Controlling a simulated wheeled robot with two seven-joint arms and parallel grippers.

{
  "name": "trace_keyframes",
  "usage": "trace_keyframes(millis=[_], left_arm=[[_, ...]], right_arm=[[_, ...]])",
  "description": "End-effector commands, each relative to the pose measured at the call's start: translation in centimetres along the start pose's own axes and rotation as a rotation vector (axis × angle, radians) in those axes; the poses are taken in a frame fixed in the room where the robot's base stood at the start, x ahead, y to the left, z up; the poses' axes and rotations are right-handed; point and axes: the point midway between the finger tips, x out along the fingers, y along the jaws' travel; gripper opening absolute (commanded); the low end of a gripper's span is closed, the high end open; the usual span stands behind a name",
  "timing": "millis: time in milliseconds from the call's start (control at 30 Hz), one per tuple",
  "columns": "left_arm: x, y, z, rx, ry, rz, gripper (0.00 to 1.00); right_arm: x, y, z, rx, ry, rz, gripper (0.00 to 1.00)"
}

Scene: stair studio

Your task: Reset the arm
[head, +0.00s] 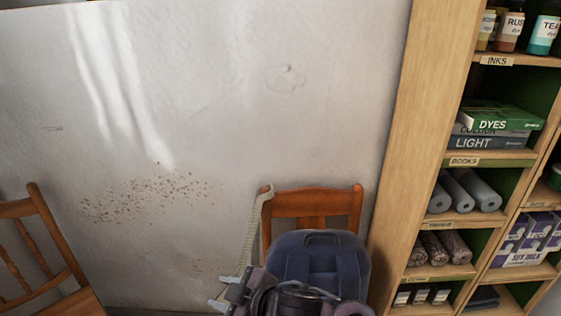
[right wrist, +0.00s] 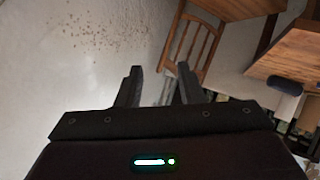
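My right gripper (head: 223,292) shows at the bottom middle of the head view, in front of the wall and left of a dark blue backpack. In the right wrist view, the two dark fingers of this gripper (right wrist: 158,88) stand apart with nothing between them. The gripper is open and empty. Part of my right arm covers the lower part of the backpack in the head view. My left gripper is in neither view.
The backpack (head: 320,255) is at a wooden chair (head: 312,203), with a pale ribbed strip (head: 254,225) alongside. Another chair (head: 42,245) stands left. A stocked shelf unit (head: 398,170) stands right. The wrist view shows a chair (right wrist: 190,45) and wooden tabletop (right wrist: 288,55).

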Motion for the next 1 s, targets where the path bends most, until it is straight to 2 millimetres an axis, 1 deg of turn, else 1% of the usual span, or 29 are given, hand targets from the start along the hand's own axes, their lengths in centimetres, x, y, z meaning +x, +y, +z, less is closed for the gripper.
trace_keyframes(millis=[33,67,133,167,200,233,300,400,500,600,700,900,1000], left_arm=[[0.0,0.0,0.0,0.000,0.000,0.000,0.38],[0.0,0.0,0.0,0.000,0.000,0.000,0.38],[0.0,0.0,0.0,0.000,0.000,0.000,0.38],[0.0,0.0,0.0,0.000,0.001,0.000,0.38],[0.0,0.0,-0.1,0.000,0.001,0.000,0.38],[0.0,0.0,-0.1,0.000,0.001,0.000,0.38],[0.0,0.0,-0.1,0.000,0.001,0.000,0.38],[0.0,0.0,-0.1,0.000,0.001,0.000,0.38],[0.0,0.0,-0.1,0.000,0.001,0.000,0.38],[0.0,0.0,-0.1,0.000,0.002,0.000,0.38],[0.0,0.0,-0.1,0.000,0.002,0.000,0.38],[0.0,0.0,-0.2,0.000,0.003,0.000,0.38],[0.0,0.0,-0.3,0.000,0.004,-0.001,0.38]], right_arm=[[-1.1,0.5,1.0,0.086,-0.032,0.058,0.34],[-1.9,1.0,1.8,0.133,-0.057,0.094,0.34],[-3.9,2.1,4.2,0.247,-0.133,0.174,0.34],[-4.8,2.4,5.5,0.298,-0.170,0.204,0.34],[-6.3,2.6,7.3,0.365,-0.226,0.241,0.34],[-7.4,2.6,8.7,0.417,-0.268,0.265,0.34],[-10.0,2.4,11.9,0.524,-0.367,0.310,0.34],[-13.3,1.5,15.6,0.646,-0.490,0.348,0.34],[-16.1,0.2,18.4,0.743,-0.590,0.369,0.34],[-18.6,-1.1,20.5,0.823,-0.677,0.380,0.34],[-20.9,-2.5,22.2,0.894,-0.753,0.386,0.34],[-24.9,-5.4,24.8,1.015,-0.889,0.385,0.34],[-22.9,-5.6,26.8,1.007,-0.889,0.378,0.34]])
